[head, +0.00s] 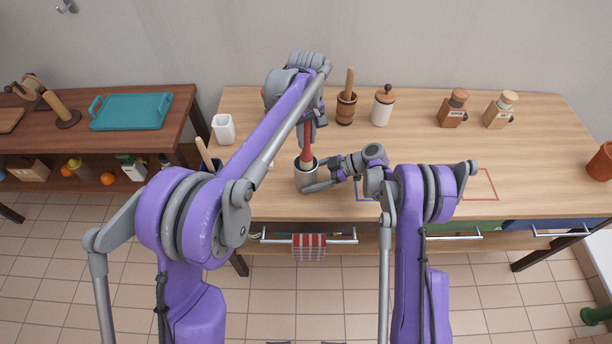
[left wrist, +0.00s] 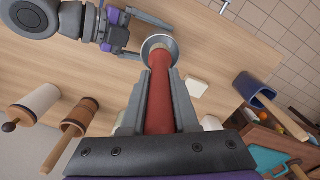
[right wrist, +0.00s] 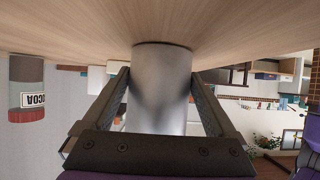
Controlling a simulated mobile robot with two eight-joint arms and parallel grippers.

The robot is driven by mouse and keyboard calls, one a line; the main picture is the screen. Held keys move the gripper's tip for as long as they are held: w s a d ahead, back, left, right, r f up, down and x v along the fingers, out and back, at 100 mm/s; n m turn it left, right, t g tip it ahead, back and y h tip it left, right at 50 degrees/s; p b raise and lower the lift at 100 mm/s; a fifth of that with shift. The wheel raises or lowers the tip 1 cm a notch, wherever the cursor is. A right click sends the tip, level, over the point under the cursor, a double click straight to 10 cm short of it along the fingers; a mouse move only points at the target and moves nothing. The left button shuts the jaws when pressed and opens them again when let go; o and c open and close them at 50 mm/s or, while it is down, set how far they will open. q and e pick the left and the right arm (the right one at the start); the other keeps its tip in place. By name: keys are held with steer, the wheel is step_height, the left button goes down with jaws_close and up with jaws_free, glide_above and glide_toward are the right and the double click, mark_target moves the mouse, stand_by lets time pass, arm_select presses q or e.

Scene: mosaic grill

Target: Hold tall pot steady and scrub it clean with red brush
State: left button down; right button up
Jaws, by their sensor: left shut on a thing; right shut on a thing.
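The tall pot (head: 306,178) is a grey metal cylinder standing upright on the wooden table near its front edge. My right gripper (head: 320,177) is shut on the pot from the right; in the right wrist view its fingers flank the pot (right wrist: 162,90). The red brush (head: 308,145) is upright, its lower end inside the pot's mouth. My left gripper (head: 308,122) is above the pot, shut on the brush; in the left wrist view the red handle (left wrist: 160,98) runs between its fingers into the pot (left wrist: 158,46).
A white container (head: 223,128) and a blue cup (left wrist: 252,92) with a wooden handle are left of the pot. Blue and red outlined squares (head: 481,184) mark the table to the right.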

mark_target(307, 128)
arm_select(q)
steer(key=shift+r, duration=1.95)
arm_select(e)
steer(key=o, duration=1.3)
steer(key=v, duration=1.2)
arm_select(q)
steer(key=shift+s+f, duration=0.1)
steer(key=shift+s, duration=0.05)
arm_select(e)
steer(key=shift+s, duration=0.1)
